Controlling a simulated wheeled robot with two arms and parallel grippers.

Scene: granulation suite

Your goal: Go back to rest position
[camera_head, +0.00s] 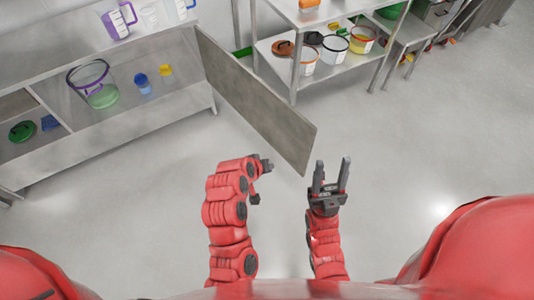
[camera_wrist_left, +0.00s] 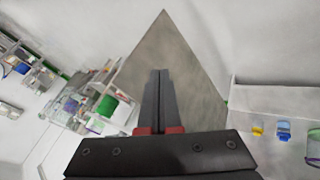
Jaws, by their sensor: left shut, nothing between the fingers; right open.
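My left gripper (camera_head: 266,165) is at the end of the red arm left of centre in the head view, close to the lower edge of a grey open door panel (camera_head: 258,100). In the left wrist view its two dark fingers (camera_wrist_left: 160,76) lie together with nothing between them, and the grey panel (camera_wrist_left: 168,50) stands behind them. My right gripper (camera_head: 331,165) is open and empty, its two fingers pointing away from me over bare floor, to the right of the panel's lower corner.
A steel cabinet (camera_head: 150,125) at left holds a clear bucket with purple rim (camera_head: 88,75), a blue container (camera_head: 142,83) and a green lid (camera_head: 22,131). A steel rack (camera_head: 345,15) at the back holds several buckets. The floor (camera_head: 430,140) at right is clear.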

